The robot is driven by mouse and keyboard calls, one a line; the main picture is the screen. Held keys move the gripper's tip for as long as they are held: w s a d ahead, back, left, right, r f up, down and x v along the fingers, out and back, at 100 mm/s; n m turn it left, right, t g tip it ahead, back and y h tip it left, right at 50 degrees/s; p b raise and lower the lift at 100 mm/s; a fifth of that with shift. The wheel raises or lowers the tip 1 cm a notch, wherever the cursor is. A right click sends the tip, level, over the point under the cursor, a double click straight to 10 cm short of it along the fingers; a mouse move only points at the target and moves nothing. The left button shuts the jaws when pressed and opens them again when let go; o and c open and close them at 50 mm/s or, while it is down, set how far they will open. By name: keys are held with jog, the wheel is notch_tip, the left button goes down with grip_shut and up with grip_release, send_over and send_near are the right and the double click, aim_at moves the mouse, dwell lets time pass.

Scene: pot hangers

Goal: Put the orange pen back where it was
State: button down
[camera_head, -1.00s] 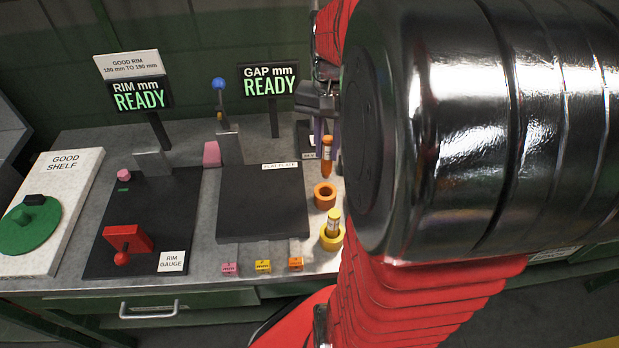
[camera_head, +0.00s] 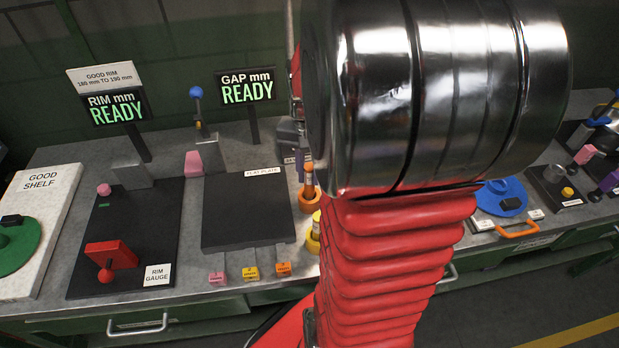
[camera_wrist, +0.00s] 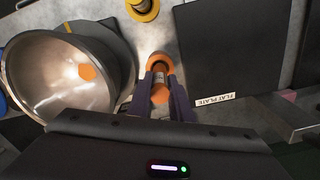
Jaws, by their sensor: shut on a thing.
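The orange pen (camera_head: 309,180) is upright at the orange ring-shaped holder (camera_head: 310,201), with its lower end at or in the opening. I cannot tell whether it is fully seated. In the wrist view my gripper (camera_wrist: 161,78) has its purple fingers closed on the pen (camera_wrist: 159,92), over the orange holder (camera_wrist: 160,59). In the head view my arm hides most of the gripper. The yellow pen (camera_head: 316,220) stands in the yellow holder (camera_head: 313,243) just in front.
The dark flat plate (camera_head: 245,215) lies left of the holders, with small pink, yellow and orange blocks (camera_head: 251,273) along the front edge. A metal bowl (camera_wrist: 65,75) lies left of my gripper in the wrist view. A blue disc (camera_head: 500,198) is at the right.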

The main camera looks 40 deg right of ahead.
jog(key=shift+f, duration=1.2)
jog(key=shift+f, duration=0.15)
jog(key=c, duration=1.6)
grip_release()
notch_tip(320, 180, up, 12)
jog(key=shift+r, duration=0.15)
